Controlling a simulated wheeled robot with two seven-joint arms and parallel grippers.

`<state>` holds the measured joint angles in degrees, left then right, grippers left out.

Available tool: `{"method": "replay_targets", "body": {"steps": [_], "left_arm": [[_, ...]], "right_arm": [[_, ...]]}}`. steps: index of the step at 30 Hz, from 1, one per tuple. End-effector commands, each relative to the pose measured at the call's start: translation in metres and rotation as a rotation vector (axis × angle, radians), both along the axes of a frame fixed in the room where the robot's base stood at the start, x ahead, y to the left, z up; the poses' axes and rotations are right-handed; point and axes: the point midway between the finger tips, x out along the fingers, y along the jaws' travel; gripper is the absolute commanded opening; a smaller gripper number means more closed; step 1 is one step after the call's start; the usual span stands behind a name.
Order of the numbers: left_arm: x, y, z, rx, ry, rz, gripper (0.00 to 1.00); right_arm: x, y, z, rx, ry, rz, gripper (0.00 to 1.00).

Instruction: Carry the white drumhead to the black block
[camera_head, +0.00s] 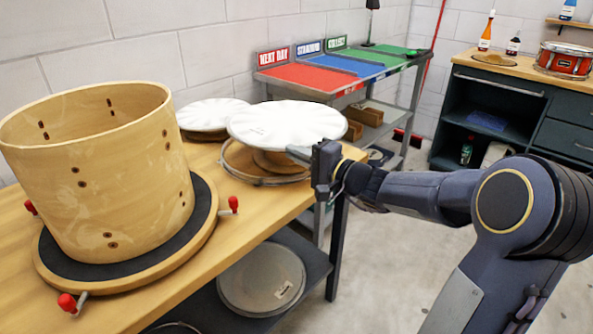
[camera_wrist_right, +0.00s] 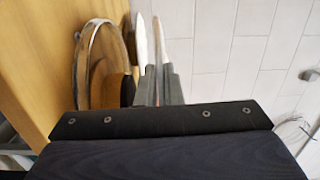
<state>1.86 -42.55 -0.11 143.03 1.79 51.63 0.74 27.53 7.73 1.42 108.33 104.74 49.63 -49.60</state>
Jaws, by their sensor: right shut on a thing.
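The white drumhead (camera_head: 287,122) is a pale disc with a scalloped rim, roughly level above a round wooden piece (camera_head: 279,163) and a metal hoop (camera_head: 240,172) at the bench's right end. My right gripper (camera_head: 302,154) is shut on its near right rim. In the right wrist view the drumhead (camera_wrist_right: 141,45) shows edge-on at the fingers (camera_wrist_right: 159,84). A second whitish disc (camera_head: 211,113) lies behind it on the bench. I cannot make out a black block. My left gripper is out of view.
A wooden drum shell (camera_head: 100,180) stands on a black-topped round base (camera_head: 205,205) with red-handled clamps. A grey disc (camera_head: 262,278) lies on the shelf below. Behind are a rack with red, blue and green lanes (camera_head: 300,76) and a dark cabinet (camera_head: 500,92) with a red drum (camera_head: 565,60).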

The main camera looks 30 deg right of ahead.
Motion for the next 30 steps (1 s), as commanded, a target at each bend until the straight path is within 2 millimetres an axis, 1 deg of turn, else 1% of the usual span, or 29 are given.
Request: {"method": "replay_targets", "body": {"steps": [1,3,6,11,15,17,19,25,30], "left_arm": [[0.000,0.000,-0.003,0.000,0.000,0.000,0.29],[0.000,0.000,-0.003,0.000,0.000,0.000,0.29],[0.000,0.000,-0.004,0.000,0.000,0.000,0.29],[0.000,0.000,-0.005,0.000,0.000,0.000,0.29],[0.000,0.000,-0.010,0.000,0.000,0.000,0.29],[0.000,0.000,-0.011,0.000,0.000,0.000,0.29],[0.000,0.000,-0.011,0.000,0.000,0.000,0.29],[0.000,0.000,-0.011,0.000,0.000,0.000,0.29],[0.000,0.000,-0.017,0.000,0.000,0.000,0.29]], "right_arm": [[0.007,-0.004,-0.010,0.003,0.001,0.000,0.00],[0.013,-0.008,-0.018,0.002,-0.001,0.000,0.00],[0.018,-0.011,-0.025,0.000,-0.003,0.000,0.00],[0.024,-0.014,-0.033,-0.001,-0.003,0.000,0.00],[0.025,-0.015,-0.054,0.002,0.000,0.001,0.00],[0.025,-0.015,-0.062,0.000,-0.001,0.000,0.00],[0.024,-0.015,-0.064,0.000,-0.003,0.000,0.00],[0.024,-0.015,-0.063,-0.001,-0.005,0.000,0.00],[0.024,-0.015,-0.067,-0.001,-0.005,0.000,0.00]]}}
